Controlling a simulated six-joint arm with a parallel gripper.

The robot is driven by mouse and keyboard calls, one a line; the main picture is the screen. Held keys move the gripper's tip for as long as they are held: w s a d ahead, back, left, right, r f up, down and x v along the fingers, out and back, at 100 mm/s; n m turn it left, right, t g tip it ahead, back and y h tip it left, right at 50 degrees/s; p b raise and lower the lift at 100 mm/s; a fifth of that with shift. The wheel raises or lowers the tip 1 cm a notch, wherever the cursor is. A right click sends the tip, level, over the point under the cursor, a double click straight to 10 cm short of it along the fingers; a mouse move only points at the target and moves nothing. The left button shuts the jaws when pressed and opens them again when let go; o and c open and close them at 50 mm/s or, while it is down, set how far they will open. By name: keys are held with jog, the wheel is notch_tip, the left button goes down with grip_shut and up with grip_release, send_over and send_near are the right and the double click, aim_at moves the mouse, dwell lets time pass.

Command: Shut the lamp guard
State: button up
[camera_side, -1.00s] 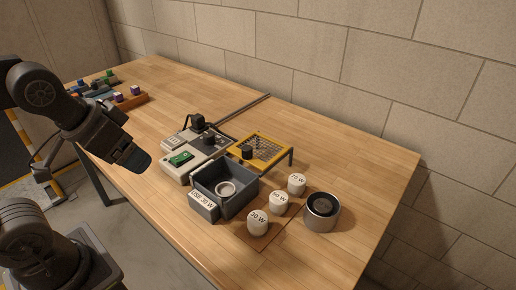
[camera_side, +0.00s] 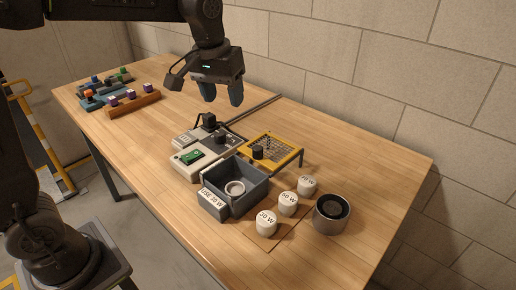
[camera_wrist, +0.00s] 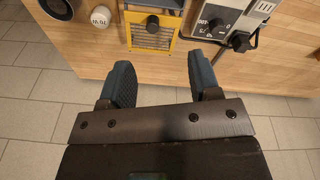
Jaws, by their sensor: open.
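The lamp guard is a yellow frame with a mesh panel (camera_side: 285,146) and a black knob (camera_side: 258,152). It lies open, roughly flat, behind the dark grey box (camera_side: 262,191) on the table. The box is open on top, with a pale ring socket (camera_side: 234,188) inside. My gripper (camera_side: 222,95) is open and empty, pointing down, above and behind the grey control unit and up-left of the guard. In the wrist view the guard (camera_wrist: 152,40) shows beyond my open fingers (camera_wrist: 160,75), apart from them.
A grey control unit (camera_side: 188,172) with a green display and black knobs stands left of the guard. The box label reads "USE 30 W". White labelled lamps (camera_side: 266,224) and a metal cylinder (camera_side: 332,214) stand at right. A wooden block rack (camera_side: 133,103) is far left.

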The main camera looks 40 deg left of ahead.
jog(key=n+g, duration=0.2)
send_over(258, 147)
notch_tip(258, 147, down, 5)
notch_tip(258, 147, down, 14)
jog(key=shift+s+f, duration=0.1)
jog(key=shift+f, duration=0.05)
jog(key=shift+c, duration=0.5)
grip_shut()
